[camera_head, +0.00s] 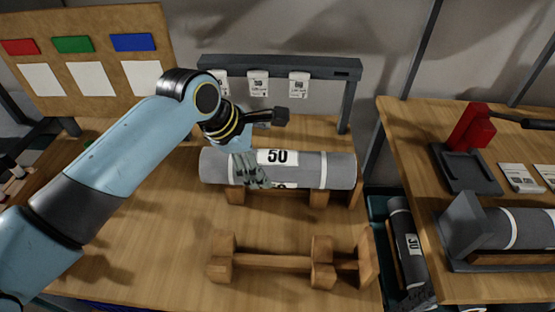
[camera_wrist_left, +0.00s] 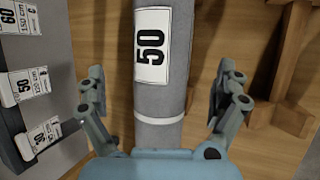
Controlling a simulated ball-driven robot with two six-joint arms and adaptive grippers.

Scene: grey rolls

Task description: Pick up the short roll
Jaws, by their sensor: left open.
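A grey roll (camera_head: 325,168) with a white "50" label and white bands lies across a wooden cradle on the table. Another grey roll (camera_head: 399,232), labelled "30", sits low in the gap right of the table and looks smaller. My left gripper (camera_head: 252,170) is at the left half of the "50" roll. In the left wrist view my left gripper (camera_wrist_left: 160,95) is open, with one finger on each side of the "50" roll (camera_wrist_left: 160,100); contact cannot be told. My right gripper is not in view.
An empty wooden cradle (camera_head: 270,262) stands at the table's front. A dark rail (camera_head: 325,68) with label cards spans the back. On the right table (camera_head: 405,125) are a red-handled tool (camera_head: 470,125) and a third grey roll (camera_head: 500,228) in a dark holder.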

